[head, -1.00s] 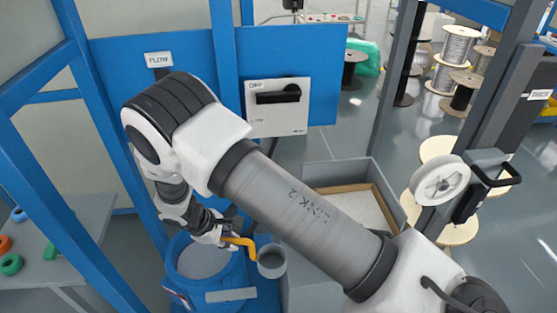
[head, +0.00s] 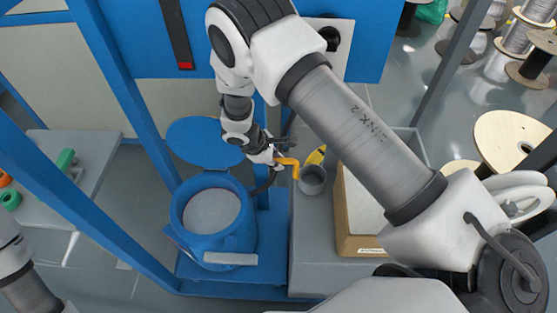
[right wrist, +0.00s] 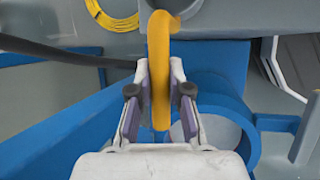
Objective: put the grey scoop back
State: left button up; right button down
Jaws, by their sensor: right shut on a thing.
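The grey scoop (head: 313,181) is a round cup with a yellow-orange handle (head: 288,163). My right gripper (head: 274,160) is shut on the handle. My left gripper is out of view; only part of my left arm shows at the lower left.
The drum holds grey material (head: 212,211), and its blue lid (head: 203,140) stands open behind. A box with a tan rim (head: 343,215) stands on the grey bench (head: 315,260). A yellow coil (right wrist: 112,14) lies near the scoop. A blue ring (right wrist: 240,125) shows lower right in the wrist view.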

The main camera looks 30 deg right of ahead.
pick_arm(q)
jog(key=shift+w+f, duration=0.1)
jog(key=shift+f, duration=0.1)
pick_arm(e)
jog(key=shift+w+f, duration=0.1)
jog(key=shift+f, duration=0.1)
jog(key=shift+d+f, duration=0.1)
jog(key=shift+f, duration=0.1)
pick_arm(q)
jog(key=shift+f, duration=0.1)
pick_arm(e)
jog(key=c, duration=1.1)
grip_release()
jog(key=shift+r, duration=0.1)
jog(key=shift+r, duration=0.2)
pick_arm(q)
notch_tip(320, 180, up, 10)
jog(key=p, duration=1)
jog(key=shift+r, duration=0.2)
pick_arm(e)
jog(key=v, duration=1.2)
